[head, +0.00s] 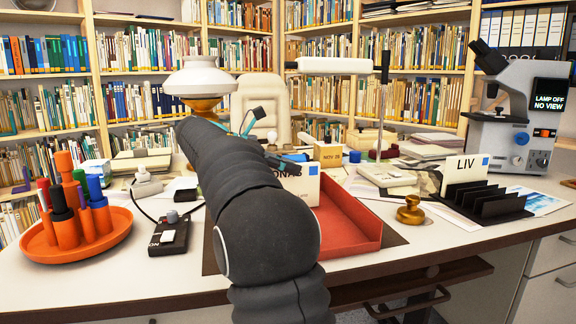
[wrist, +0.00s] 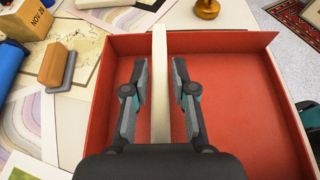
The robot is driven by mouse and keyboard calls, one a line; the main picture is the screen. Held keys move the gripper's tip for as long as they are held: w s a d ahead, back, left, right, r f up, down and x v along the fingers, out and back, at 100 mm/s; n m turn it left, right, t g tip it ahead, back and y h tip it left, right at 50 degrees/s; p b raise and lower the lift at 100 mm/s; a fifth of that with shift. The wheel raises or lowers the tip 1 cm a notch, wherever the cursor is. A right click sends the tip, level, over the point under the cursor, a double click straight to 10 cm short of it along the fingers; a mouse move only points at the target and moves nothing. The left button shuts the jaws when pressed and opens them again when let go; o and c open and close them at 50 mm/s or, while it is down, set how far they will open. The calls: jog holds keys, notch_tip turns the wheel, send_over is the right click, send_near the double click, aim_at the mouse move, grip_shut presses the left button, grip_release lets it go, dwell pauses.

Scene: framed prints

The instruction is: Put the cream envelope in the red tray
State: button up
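The cream envelope (wrist: 160,90) stands on edge over the red tray (wrist: 232,120) in the wrist view, seen as a thin upright strip. My gripper (wrist: 160,72) has one finger on each side of it, with a narrow gap showing on both sides, so it is open around the envelope. In the head view the envelope (head: 300,187) shows lettering ending in "ONAS" and a blue stamp, upright at the left part of the red tray (head: 350,222). My arm hides its left part and most of my gripper. Whether its lower edge touches the tray floor is unclear.
A black rack (head: 490,203) at the right holds another envelope (head: 465,170) marked "LIV". A brass stamp (head: 410,210) stands right of the tray. An orange pen dish (head: 75,240) and a black switch box (head: 168,236) lie left. A microscope (head: 515,110) stands at back right.

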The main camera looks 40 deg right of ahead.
jog(key=shift+o, duration=0.3)
jog(key=shift+r, duration=0.2)
jog(key=p+v, duration=0.4)
jog(key=v, duration=0.8)
